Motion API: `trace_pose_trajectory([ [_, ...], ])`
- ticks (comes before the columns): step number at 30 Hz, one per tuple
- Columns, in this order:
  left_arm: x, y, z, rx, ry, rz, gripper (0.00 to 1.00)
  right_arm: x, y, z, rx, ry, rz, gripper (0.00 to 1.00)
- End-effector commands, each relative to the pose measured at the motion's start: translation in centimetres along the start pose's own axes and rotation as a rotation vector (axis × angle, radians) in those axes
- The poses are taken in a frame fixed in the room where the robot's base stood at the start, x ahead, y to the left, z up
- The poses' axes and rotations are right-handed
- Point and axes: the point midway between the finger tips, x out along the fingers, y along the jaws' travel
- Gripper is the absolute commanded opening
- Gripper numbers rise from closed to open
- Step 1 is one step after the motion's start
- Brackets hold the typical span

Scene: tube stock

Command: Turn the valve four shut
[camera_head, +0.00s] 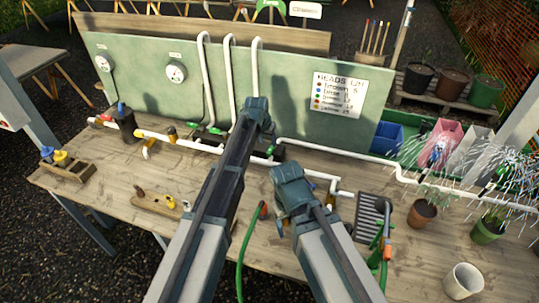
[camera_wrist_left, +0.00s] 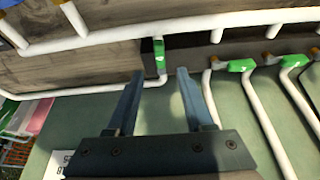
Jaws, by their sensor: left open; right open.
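Several valves with green handles sit on the white pipework. In the head view, one green handle (camera_head: 277,151) is just right of my left arm; others (camera_head: 216,130) are further left. I cannot read their numbers. My left gripper (camera_head: 257,104) is over the back of the bench, before the green panel. In the left wrist view, its open jaws (camera_wrist_left: 160,74) point at a green handle (camera_wrist_left: 160,54), which appears between and beyond the fingertips, not gripped. Two more green handles (camera_wrist_left: 242,65) (camera_wrist_left: 293,61) are to the right. My right gripper (camera_head: 288,174) is open and empty above the bench.
The green panel (camera_head: 300,98) carries gauges (camera_head: 176,72) and a sign (camera_head: 338,94). White pipe (camera_head: 330,152) runs right to water sprays over pots (camera_head: 422,214). A green hose (camera_head: 243,255), a grate (camera_head: 369,215) and a white pot (camera_head: 464,281) are on the bench.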

Motion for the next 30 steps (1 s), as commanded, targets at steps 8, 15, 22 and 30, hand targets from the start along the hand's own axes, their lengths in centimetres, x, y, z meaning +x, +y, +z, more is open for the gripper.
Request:
trace_pose_trajectory([
  [8,5.0,0.0,0.1,0.0,0.0,0.0,0.53,4.6,-0.5,-0.3,0.002,0.0,0.0,0.67],
  [15,7.5,0.0,0.1,0.0,0.0,0.0,0.53,6.9,-0.7,-0.4,0.003,0.0,0.0,0.67],
  [22,7.7,0.0,0.0,0.0,0.0,0.0,0.53,7.0,-0.7,-0.4,0.003,0.0,0.0,0.67],
  [30,7.6,0.0,0.0,0.0,0.0,0.0,0.27,7.0,-0.7,-0.4,0.003,0.0,0.0,0.67],
])
